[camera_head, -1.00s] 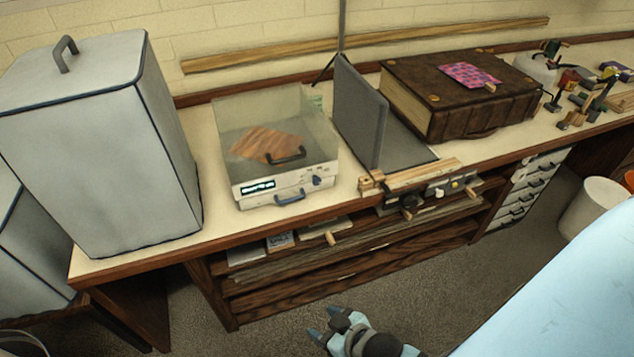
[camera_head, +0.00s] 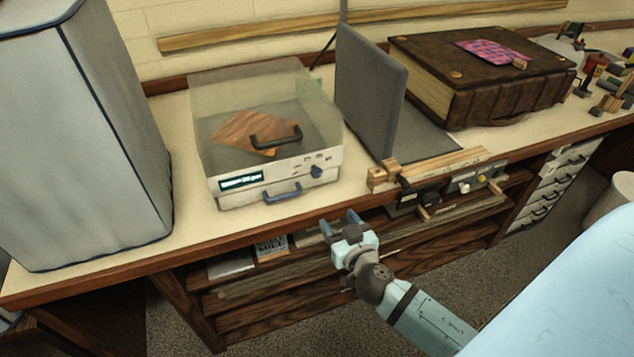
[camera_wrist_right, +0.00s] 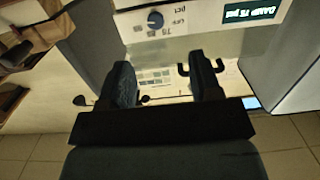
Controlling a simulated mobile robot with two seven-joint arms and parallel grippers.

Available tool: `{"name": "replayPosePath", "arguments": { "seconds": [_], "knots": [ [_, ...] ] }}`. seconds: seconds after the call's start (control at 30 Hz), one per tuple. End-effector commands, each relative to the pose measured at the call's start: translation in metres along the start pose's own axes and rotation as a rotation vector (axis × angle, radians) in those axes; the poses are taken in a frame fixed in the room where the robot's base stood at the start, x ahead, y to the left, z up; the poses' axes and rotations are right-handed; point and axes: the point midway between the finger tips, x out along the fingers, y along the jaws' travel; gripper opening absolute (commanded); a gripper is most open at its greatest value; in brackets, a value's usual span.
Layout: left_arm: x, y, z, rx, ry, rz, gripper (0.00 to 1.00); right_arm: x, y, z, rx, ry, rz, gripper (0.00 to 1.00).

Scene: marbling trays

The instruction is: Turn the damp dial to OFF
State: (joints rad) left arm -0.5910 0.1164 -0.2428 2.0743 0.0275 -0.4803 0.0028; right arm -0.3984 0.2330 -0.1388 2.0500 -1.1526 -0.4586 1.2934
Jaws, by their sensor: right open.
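My left gripper is out of view.
A blue handle (camera_head: 283,193) is low on the box front. A wooden rail (camera_head: 440,167) and grey upright panel (camera_head: 370,92) stand to the right, with a large brown book (camera_head: 480,75) beyond. A tall grey covered box (camera_head: 85,140) stands left.

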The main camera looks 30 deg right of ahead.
Motion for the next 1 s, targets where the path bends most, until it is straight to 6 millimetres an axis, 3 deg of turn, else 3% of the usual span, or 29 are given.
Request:
{"name": "replayPosePath", "arguments": {
  "seconds": [0.1, 0.27, 0.7, 1.0],
  "knots": [
    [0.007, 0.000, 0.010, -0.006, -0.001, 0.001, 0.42, 0.008, 0.005, -0.002, 0.018, 0.061, 0.018, 0.58],
    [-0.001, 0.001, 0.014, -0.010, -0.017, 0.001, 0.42, 0.020, 0.007, -0.010, 0.023, 0.077, 0.022, 0.58],
    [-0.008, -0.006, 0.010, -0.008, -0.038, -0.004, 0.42, 0.107, 0.009, -0.017, 0.022, 0.074, 0.022, 0.58],
    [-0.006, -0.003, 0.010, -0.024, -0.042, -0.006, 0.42, 0.142, 0.009, -0.017, 0.023, 0.072, 0.022, 0.58]
  ]
}}
